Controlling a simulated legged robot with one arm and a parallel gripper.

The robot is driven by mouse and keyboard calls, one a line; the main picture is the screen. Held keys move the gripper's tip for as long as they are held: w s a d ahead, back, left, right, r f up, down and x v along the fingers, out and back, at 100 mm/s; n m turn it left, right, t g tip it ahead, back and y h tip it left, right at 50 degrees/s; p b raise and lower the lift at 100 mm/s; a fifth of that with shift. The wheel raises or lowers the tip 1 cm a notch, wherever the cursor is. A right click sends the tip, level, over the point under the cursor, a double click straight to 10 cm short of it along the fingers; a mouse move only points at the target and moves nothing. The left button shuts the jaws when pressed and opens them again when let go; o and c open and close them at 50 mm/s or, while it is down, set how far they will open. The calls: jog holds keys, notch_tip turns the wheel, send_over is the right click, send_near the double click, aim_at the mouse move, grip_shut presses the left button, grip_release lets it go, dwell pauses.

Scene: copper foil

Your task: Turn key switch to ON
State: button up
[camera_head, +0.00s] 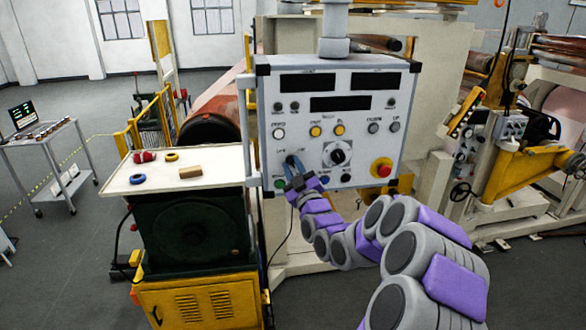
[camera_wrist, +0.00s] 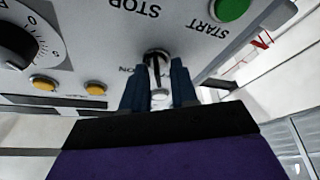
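The key switch (camera_wrist: 157,64) is a small silver round switch with a dark narrow key, on the grey control panel (camera_head: 360,170). In the wrist view the panel's lettering appears inverted, with an ON label just left of the switch. My gripper (camera_head: 292,165) is at the panel's lower left; its two blue fingers (camera_wrist: 159,78) stand apart on either side of the key. Bare space shows between the fingers and the key, and I cannot tell if either finger touches it. In the head view my gripper hides the switch.
The panel carries a black dial (camera_head: 338,153), a red stop button (camera_head: 381,167) and several small buttons close by. A green START button (camera_wrist: 232,8) is near the switch. A white-topped cabinet (camera_head: 218,180) with tape rolls stands left of my arm.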

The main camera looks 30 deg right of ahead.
jog(key=shift+d, duration=0.35)
jog(key=c, duration=0.3)
jog(key=shift+c, duration=0.7)
jog(key=shift+a, duration=0.2)
grip_shut()
jog(key=shift+f+m, duration=0.1)
jog(key=shift+m, duration=0.3)
jog(key=m+h+b, duration=0.1)
jog(key=m+h, duration=0.1)
jog(key=m, duration=0.2)
jog(key=m+h+b, duration=0.1)
jog(key=m+h, duration=0.1)
jog(key=m, duration=0.2)
jog(key=m+g+h+b, duration=0.1)
jog(key=m+h+b, duration=0.1)
jog(key=m+h, duration=0.1)
jog(key=shift+w+a+m, duration=0.1)
jog(key=shift+a+m, duration=0.2)
jog(key=shift+m, duration=0.6)
jog(key=shift+m+g+h, duration=0.6)
jog(key=shift+m+h, duration=0.1)
jog(key=shift+m, duration=1.1)
jog(key=shift+m, duration=0.3)
